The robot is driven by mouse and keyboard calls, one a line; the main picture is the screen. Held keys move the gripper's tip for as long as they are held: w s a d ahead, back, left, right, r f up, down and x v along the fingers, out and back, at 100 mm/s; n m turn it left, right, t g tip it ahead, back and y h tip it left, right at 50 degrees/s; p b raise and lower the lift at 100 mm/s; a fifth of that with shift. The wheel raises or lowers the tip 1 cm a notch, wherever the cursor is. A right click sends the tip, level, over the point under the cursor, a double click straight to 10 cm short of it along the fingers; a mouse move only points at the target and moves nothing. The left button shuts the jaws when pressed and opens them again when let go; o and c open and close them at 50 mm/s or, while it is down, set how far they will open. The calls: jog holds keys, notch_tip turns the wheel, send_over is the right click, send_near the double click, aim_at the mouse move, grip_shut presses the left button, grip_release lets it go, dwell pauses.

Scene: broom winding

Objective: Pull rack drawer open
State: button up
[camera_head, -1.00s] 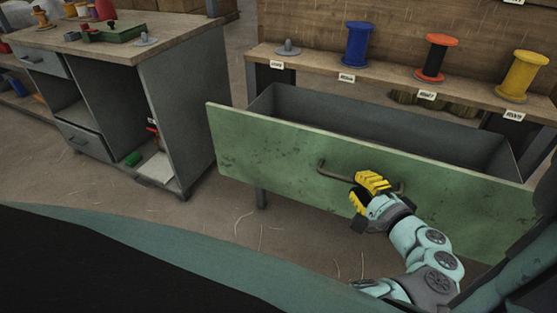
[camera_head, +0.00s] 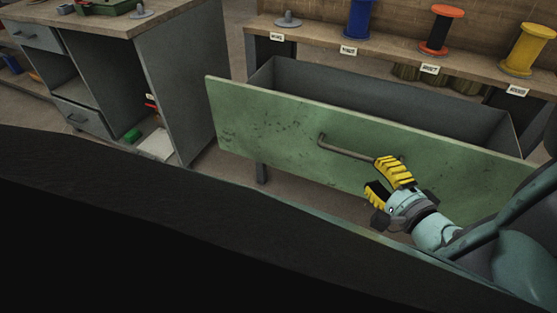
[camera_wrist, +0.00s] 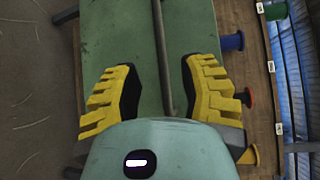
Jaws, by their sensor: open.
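The rack drawer (camera_head: 275,135) has a worn green front and a grey inside, and it stands pulled out from under the wooden rack shelf. Its brown bar handle (camera_head: 345,149) runs across the front. My gripper (camera_head: 376,174), with yellow ridged fingers, is open at the right end of the handle. In the wrist view, the handle (camera_wrist: 162,50) runs between the two spread fingers of my gripper (camera_wrist: 158,85), apart from both.
Blue (camera_head: 359,18), orange (camera_head: 440,30) and yellow (camera_head: 527,48) spools stand on the labelled shelf (camera_head: 310,37) above the drawer. A grey workbench (camera_head: 180,85) with a wooden top stands at the left. Bare floor shows between the bench and the drawer.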

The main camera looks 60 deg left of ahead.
jog(key=v, duration=0.6)
dwell(0.7)
